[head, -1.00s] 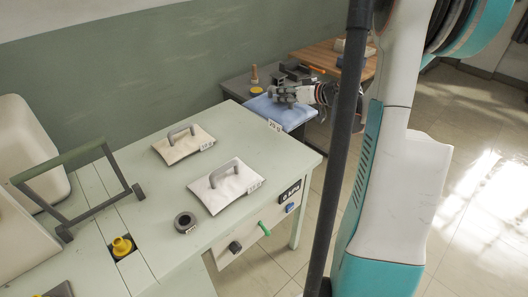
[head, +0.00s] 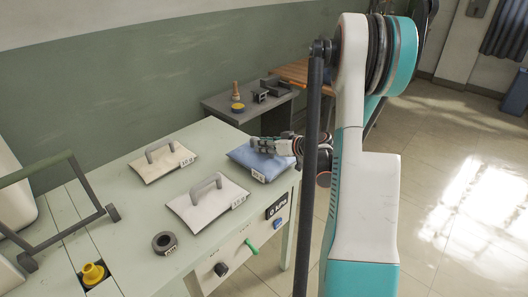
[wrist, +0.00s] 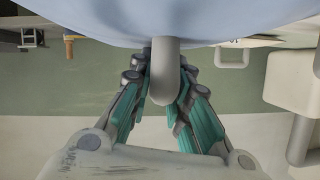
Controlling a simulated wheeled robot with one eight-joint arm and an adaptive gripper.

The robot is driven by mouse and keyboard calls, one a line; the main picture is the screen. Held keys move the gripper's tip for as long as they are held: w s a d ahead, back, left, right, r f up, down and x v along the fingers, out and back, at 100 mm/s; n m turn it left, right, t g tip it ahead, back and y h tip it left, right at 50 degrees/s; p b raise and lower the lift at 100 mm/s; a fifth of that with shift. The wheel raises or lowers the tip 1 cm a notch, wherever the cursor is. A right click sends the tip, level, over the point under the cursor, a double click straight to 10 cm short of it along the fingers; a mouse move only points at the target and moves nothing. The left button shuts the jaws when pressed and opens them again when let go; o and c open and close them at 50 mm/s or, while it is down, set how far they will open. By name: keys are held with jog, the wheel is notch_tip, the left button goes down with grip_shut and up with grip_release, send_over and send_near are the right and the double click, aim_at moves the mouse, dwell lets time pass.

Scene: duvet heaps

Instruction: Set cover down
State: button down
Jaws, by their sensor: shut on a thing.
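The blue padded cover (head: 258,161), with a small white label on its front, is at the far right corner of the pale green bench (head: 222,135). My gripper (head: 268,146) is at its top. In the wrist view the cover (wrist: 160,20) fills the top edge, and my gripper's fingers (wrist: 162,88) are closed around its grey handle (wrist: 164,70). I cannot tell whether the cover touches the bench top. My arm hides part of the area to its right.
Two white padded covers with grey handles, one farther (head: 163,162) and one nearer (head: 207,203), lie left of the blue one. A dark ring (head: 164,243) is in front. A grey side table (head: 250,105) with small items stands behind; an upright grey frame (head: 62,205) is left.

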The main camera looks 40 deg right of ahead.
jog(key=shift+f, duration=0.8)
jog(key=shift+r, duration=0.1)
jog(key=c, duration=1.5)
grip_release()
